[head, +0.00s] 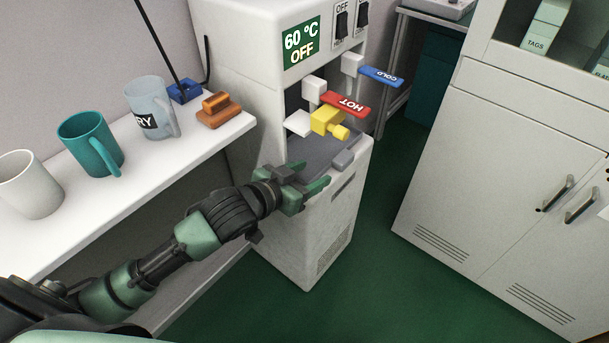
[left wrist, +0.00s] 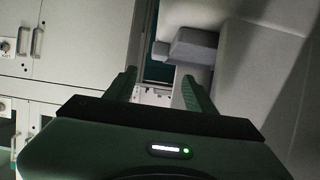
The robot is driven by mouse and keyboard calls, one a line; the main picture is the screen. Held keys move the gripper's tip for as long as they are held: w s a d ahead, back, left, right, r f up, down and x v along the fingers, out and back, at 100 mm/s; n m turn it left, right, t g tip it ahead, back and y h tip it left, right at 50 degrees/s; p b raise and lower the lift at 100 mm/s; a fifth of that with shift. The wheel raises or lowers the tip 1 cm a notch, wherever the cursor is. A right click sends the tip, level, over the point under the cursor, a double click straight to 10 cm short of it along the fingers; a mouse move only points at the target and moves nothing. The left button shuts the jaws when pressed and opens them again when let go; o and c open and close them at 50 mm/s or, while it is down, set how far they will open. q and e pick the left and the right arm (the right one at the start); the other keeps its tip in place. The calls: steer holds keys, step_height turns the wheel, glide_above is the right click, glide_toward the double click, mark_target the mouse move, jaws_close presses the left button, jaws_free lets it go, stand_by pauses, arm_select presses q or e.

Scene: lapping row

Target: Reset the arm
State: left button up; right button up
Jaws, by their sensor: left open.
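My left arm reaches in from the lower left in the head view. Its green and black left gripper (head: 311,176) is open, in front of the lower part of a white water dispenser (head: 312,245). No object shows between its fingers. In the left wrist view the two fingers of the left gripper (left wrist: 158,80) stand apart, with a grey block (left wrist: 195,46) beyond them. This looks like the grey tab (head: 344,159) at the tray edge in the head view. Whether a finger touches the dispenser I cannot tell. My right gripper is not in view.
The dispenser has a yellow tap part (head: 325,121), a red HOT lever (head: 345,103) and a blue COLD lever (head: 381,77). White cabinets (head: 500,170) stand right; green floor between is clear.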

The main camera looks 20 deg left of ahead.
arm_select(q)
steer(key=shift+f, duration=0.1)
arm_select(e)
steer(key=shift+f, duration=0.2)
